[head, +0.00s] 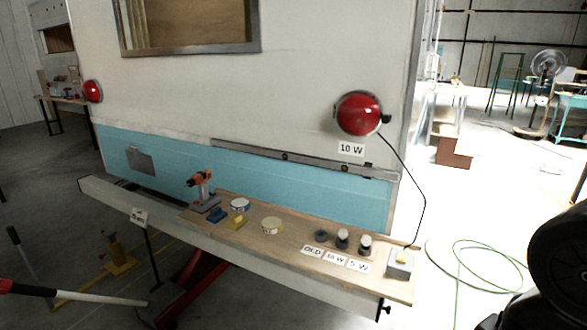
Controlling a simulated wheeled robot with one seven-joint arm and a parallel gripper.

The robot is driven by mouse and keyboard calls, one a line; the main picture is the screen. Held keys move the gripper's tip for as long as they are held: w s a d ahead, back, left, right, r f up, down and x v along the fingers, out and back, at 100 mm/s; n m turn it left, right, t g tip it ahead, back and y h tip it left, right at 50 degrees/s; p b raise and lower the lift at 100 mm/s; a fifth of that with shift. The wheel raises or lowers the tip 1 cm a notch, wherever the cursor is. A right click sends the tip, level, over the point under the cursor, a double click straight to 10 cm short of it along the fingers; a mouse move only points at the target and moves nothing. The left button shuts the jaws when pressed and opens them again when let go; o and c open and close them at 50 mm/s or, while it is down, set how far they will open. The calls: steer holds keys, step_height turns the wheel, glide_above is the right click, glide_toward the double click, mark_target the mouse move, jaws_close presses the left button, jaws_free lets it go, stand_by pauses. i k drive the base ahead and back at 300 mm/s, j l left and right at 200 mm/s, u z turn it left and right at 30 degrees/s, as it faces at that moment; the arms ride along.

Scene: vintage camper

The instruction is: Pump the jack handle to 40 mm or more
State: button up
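In the head view, a yellow jack-like device (118,258) stands on the floor at the lower left, below the camper's rear shelf. A pale bar with a red and black end (80,295) crosses the lower left edge; I cannot tell whether it is the jack handle. A grey rod (17,244) slants up near the left edge. A small sign (139,217) on a dark post stands by the yellow device; its text is too small to read. A red support (193,270) slants beneath the shelf. My gripper is not in view.
The camper's wooden shelf (300,228) carries an orange drill (200,188), tins and small parts, and juts out over the floor. A black shape, probably my arm, fills the lower right. A green hose (475,262) lies on the floor at right.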

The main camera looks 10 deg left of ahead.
mark_target(18, 289)
steer(key=i+j+u, duration=0.15)
steer(key=i+u, duration=0.3)
steer(key=i, duration=0.15)
steer(key=i+u, duration=0.45)
steer(key=i, duration=0.15)
steer(key=i+l+u, duration=0.45)
steer(key=i+j+u, duration=0.1)
steer(key=u, duration=0.55)
steer(key=i+j+u, duration=0.45)
steer(key=i, duration=0.6)
steer(key=i+u, duration=0.45)
steer(key=i, duration=0.55)
